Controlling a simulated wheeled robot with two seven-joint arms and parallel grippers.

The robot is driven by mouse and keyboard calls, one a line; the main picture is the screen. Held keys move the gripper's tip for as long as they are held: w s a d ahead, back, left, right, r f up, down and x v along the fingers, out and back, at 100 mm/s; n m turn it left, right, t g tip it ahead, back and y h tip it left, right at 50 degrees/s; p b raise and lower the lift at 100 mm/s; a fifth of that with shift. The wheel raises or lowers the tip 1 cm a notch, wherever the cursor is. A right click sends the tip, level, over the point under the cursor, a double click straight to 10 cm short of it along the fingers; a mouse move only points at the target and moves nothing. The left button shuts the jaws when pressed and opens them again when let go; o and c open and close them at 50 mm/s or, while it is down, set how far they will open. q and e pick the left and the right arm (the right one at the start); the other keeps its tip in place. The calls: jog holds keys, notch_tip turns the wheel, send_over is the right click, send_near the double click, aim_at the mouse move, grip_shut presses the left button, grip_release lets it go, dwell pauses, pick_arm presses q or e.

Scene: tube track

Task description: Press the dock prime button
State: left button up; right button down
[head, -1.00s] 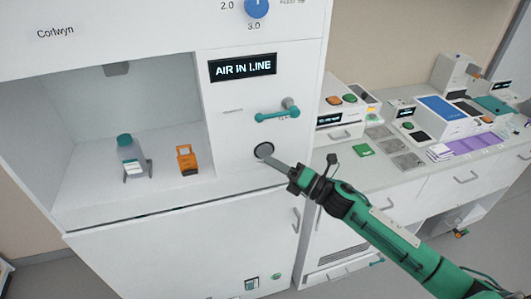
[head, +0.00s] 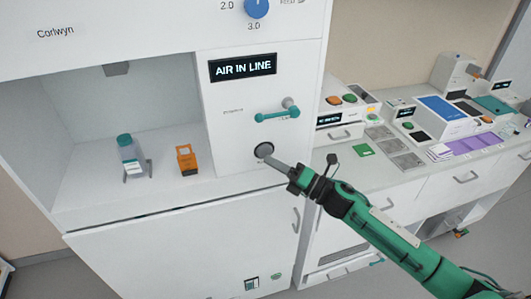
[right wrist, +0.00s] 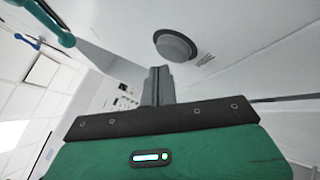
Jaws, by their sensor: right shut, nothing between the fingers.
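A round grey button (head: 264,150) sits on the white front panel of the tall machine, below a teal lever handle. It also shows in the right wrist view as a grey disc in a raised ring (right wrist: 176,46). My right gripper (head: 270,161) is shut and empty, its tips at the button's lower edge in the head view. In the right wrist view the shut fingers (right wrist: 158,73) end just below the button; whether they touch it I cannot tell. The display (head: 243,68) above reads "AIR IN LINE". My left gripper is not in view.
The teal lever (head: 277,115) juts out above the button. A teal-capped bottle (head: 131,158) and an orange item (head: 187,160) stand in the open bay to the left. A counter with several devices (head: 445,118) lies to the right.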

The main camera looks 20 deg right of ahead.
jog(key=shift+w, duration=0.1)
jog(key=shift+w, duration=0.35)
jog(key=shift+w, duration=0.45)
dwell(0.7)
dwell(0.3)
jog(key=shift+s, duration=0.9)
jog(key=shift+s+b, duration=0.3)
jog(key=shift+s, duration=2.2)
dwell(0.5)
